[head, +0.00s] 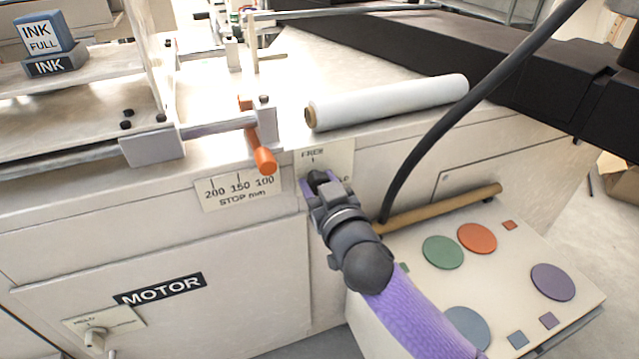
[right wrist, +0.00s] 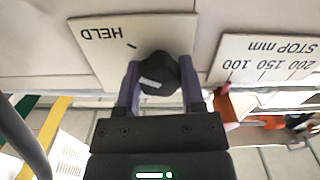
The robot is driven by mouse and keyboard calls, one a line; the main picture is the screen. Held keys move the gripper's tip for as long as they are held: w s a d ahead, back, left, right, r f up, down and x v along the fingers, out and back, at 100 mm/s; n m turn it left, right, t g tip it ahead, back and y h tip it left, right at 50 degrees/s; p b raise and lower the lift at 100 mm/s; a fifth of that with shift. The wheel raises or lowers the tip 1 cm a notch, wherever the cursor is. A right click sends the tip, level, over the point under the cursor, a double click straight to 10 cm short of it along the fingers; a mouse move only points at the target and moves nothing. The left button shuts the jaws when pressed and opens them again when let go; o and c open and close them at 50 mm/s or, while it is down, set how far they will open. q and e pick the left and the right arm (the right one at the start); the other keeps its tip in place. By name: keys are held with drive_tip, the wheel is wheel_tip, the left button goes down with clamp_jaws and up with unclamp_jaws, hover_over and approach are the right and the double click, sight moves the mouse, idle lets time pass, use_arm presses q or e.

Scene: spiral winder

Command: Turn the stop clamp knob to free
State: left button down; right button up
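The stop clamp knob (right wrist: 155,75) is dark and round with a short white mark on its face. It sits on a cream plate (head: 340,160) on the machine front, marked FREE at the top in the head view; HELD reads upside down in the right wrist view. My right gripper (head: 316,187) reaches the knob from the front. Its two purple fingers (right wrist: 158,92) lie on either side of the knob and appear to touch it. The gripper hides most of the knob in the head view. The FREE word is out of the right wrist view. My left gripper is not in view.
An orange-handled stop lever (head: 264,160) hangs left of the plate, over the STOP mm scale (head: 240,192). A white roll (head: 390,100) lies on the machine top. A black cable (head: 430,150) and a button panel (head: 500,300) are to the right.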

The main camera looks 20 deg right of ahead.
clamp_jaws()
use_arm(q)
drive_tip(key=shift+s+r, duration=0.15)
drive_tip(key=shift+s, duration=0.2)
